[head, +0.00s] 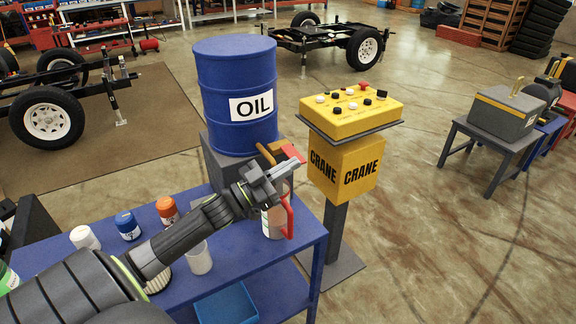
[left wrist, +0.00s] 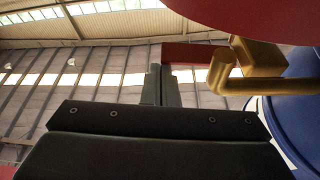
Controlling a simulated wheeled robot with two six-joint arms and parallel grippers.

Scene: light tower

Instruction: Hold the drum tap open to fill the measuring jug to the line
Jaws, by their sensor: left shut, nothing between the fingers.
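The measuring jug (head: 271,222), with a red handle, stands below on the blue table, partly hidden by the gripper. Its fill level and line are not readable. My right gripper is not in view.
The blue table (head: 240,248) also holds a white cup (head: 199,259), a blue-and-white container (head: 128,227) and an orange-capped container (head: 167,211). A yellow crane control box (head: 351,110) stands close on the right. Open floor lies beyond it.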

